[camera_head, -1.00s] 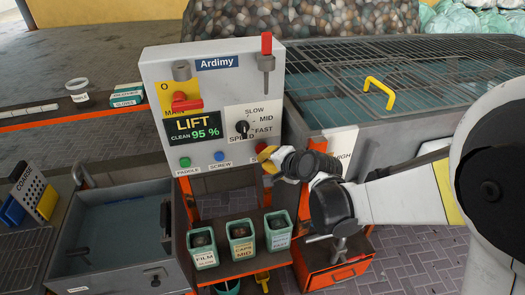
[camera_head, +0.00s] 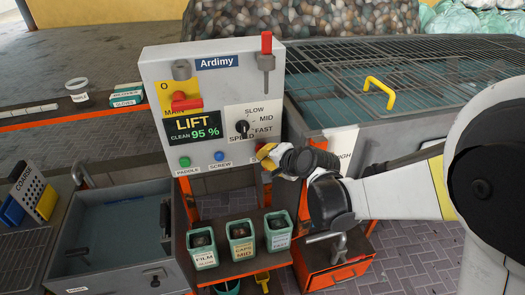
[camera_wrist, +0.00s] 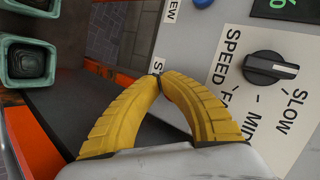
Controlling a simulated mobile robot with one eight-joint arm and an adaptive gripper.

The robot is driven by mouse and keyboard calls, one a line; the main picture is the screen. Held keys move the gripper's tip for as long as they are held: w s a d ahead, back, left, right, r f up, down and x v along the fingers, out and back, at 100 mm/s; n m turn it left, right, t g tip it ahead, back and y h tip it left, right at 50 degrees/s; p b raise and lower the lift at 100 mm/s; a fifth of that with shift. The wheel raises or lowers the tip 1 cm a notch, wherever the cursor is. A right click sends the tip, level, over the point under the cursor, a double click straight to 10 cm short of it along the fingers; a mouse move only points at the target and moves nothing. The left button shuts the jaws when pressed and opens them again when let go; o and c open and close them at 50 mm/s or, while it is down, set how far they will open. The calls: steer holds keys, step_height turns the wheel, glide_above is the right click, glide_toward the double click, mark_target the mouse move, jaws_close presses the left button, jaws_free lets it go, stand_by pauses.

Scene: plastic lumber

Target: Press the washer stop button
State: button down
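The grey washer control panel (camera_head: 158,66) stands in the middle of the head view. Its screen (camera_head: 193,127) reads LIFT, CLEAN 95 %. Along its lower edge are a green PADDLE button (camera_head: 184,162) and a blue SCREW button (camera_head: 219,156). A label starting with S (camera_wrist: 158,66) shows at my fingertips in the wrist view; the stop button is hidden behind my fingers. My gripper (camera_head: 262,153) is at the panel's lower right corner. In the wrist view its yellow fingers (camera_wrist: 159,77) meet at the tips, shut with nothing between them. I cannot tell whether they touch the button.
The speed knob (camera_head: 242,127) is above my gripper, and the red main switch (camera_head: 186,103) is at upper left. Several green bins (camera_head: 241,239) stand on the shelf below. A mesh-covered water tank (camera_head: 400,75) is behind on the right.

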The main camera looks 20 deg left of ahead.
steer(key=shift+w+a, duration=0.2)
steer(key=shift+w, duration=0.1)
stand_by(0.4)
steer(key=shift+s, duration=0.1)
steer(key=shift+s+d, duration=0.5)
steer(key=shift+s, duration=0.15)
steer(key=shift+s+d+b, duration=0.15)
steer(key=shift+s+d, duration=0.3)
steer(key=shift+s, duration=0.3)
steer(key=shift+s+d+b, duration=0.1)
steer(key=shift+s+d, duration=0.3)
steer(key=shift+s, duration=0.3)
steer(key=shift+s+d+b, duration=0.15)
steer(key=shift+s+d, duration=0.3)
steer(key=shift+s, duration=0.3)
